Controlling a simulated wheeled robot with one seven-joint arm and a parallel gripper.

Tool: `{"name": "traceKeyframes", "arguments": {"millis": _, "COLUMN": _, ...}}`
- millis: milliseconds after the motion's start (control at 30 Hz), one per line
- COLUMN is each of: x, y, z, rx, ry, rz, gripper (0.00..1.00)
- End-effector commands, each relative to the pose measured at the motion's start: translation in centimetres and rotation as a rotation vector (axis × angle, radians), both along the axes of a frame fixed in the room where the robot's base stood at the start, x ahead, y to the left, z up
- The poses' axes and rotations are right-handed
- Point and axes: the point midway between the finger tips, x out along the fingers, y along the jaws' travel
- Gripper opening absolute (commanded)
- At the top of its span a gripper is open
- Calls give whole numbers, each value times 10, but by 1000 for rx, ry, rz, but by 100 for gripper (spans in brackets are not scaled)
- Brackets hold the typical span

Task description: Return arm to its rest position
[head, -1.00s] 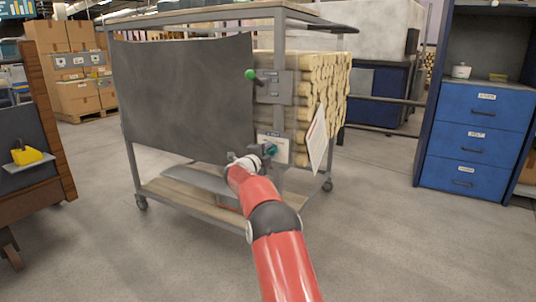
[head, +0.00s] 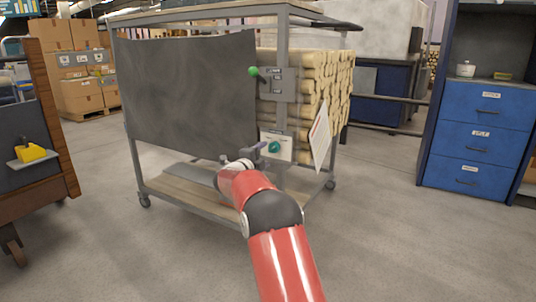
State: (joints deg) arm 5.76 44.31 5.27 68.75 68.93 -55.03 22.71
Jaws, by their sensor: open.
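My red arm reaches forward from the bottom of the head view toward a wheeled metal cart. My gripper (head: 259,150) is at its far end, small and partly hidden by my wrist. It is open, and I see nothing held in it. It is just left of a teal knob (head: 274,147) on a white plate on the cart's post. I cannot tell whether it touches the plate. A lever with a green ball (head: 253,71) sits higher on the same post.
The cart (head: 283,115) carries stacked turned wood (head: 325,75) behind a dark curtain (head: 190,95). A hanging paper sheet (head: 320,137) is right of my gripper. Blue drawers (head: 477,142) stand at right, a brown bench (head: 62,150) at left. Open floor (head: 400,240) lies at front right.

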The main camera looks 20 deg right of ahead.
Motion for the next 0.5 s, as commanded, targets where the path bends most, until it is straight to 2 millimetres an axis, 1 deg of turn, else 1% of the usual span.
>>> {"name": "traceKeyframes", "arguments": {"millis": 33, "x": -4, "y": 6, "z": 0, "rx": 0, "ry": 1, "rz": 2, "gripper": 59}}
{"name": "traceKeyframes", "arguments": {"millis": 167, "x": -10, "y": 14, "z": 0, "rx": 0, "ry": 0, "rz": 1, "gripper": 59}}
{"name": "traceKeyframes", "arguments": {"millis": 500, "x": -12, "y": 15, "z": 0, "rx": 1, "ry": -1, "rz": 0, "gripper": 59}}
